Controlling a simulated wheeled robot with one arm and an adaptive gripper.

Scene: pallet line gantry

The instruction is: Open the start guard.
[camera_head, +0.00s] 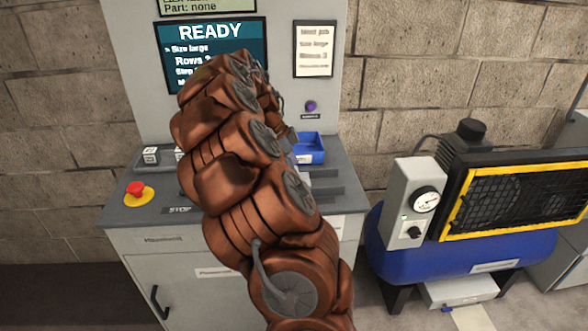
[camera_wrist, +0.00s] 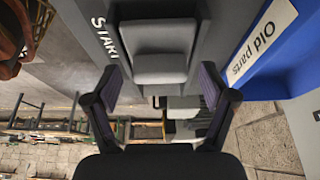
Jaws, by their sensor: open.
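The start guard (camera_wrist: 160,68) is a grey block with a protruding lip, beside the white word START on the grey console top in the wrist view. No button shows at it, and it looks shut. My gripper (camera_wrist: 161,88) is open, with one finger on each side of the guard's lip. The fingers are apart with nothing gripped, and I cannot tell whether either touches the lip. In the head view my brown arm hides the guard and most of the gripper.
A blue bin (camera_head: 307,148) stands on the console right of my arm; its Old parts label (camera_wrist: 262,40) shows in the wrist view. A red stop button (camera_head: 135,189) is at the left. The screen (camera_head: 210,50) reads READY. A blue compressor (camera_head: 460,240) stands right.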

